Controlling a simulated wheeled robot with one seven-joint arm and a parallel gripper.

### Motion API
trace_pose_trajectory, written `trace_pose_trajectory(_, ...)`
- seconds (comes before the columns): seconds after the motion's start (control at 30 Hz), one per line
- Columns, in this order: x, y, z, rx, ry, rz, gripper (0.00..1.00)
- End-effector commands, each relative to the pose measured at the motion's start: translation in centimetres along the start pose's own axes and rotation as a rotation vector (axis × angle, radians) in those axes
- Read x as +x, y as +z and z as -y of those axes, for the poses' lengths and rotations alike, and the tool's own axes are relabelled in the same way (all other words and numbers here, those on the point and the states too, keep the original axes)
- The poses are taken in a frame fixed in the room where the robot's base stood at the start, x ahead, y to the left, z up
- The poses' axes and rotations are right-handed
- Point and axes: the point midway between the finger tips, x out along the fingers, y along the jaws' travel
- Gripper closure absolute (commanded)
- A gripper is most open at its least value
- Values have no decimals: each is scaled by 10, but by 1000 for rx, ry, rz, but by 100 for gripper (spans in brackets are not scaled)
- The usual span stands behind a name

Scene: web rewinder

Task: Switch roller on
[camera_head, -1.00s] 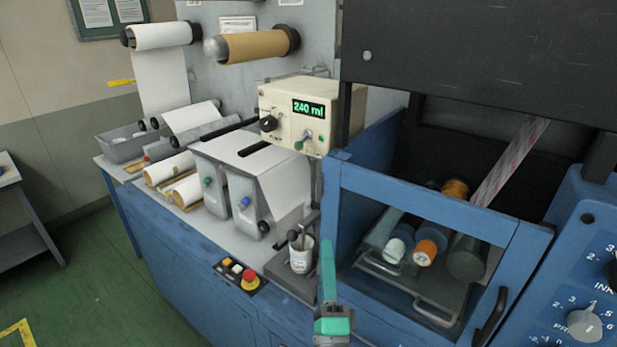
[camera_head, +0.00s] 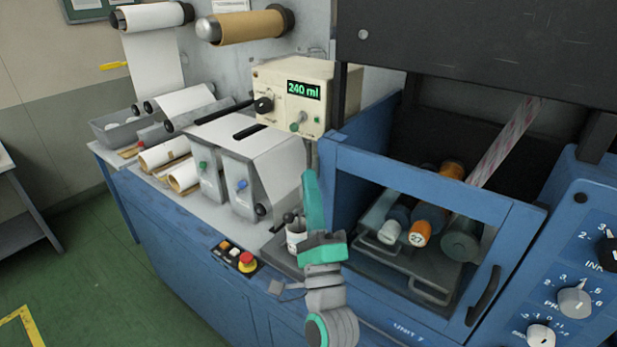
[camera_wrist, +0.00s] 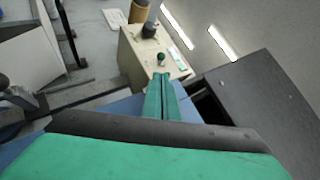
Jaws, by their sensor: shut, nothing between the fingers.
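A cream control box (camera_head: 280,77) with a lit display reading "240 ml" stands above the machine bed. Its front has a black knob (camera_head: 263,104) and a green-tipped toggle switch (camera_head: 298,123); I cannot tell which way the toggle is set. My green gripper (camera_head: 309,174) is shut and empty, pointing up, below and slightly right of the toggle. In the wrist view the fingertips (camera_wrist: 161,77) lie just below the toggle's green tip (camera_wrist: 161,58) in the picture; contact cannot be told. The box (camera_wrist: 140,58) and knob (camera_wrist: 149,30) also show there.
A blue-framed ink unit (camera_head: 425,175) stands close on the right of my arm. A cup (camera_head: 296,238) is partly hidden behind my gripper. A red button (camera_head: 247,260) and smaller buttons sit on the front panel. Paper rolls (camera_head: 163,153) lie at left.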

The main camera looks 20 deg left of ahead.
Motion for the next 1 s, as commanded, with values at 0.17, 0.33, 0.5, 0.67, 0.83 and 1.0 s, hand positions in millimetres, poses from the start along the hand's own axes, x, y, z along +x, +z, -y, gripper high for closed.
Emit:
trace_pose_trajectory(0.17, 28, 1, 1, -1, -3, 2, 100)
trace_pose_trajectory(0.33, 54, 0, 1, 0, -2, 1, 100)
trace_pose_trajectory(0.5, 74, 0, 0, 0, -1, 1, 100)
trace_pose_trajectory(0.67, 83, 0, 0, 0, 0, 0, 100)
trace_pose_trajectory(0.83, 85, 0, 0, 0, 0, -1, 100)
trace_pose_trajectory(1.0, 85, 0, 0, 0, 0, -1, 100)
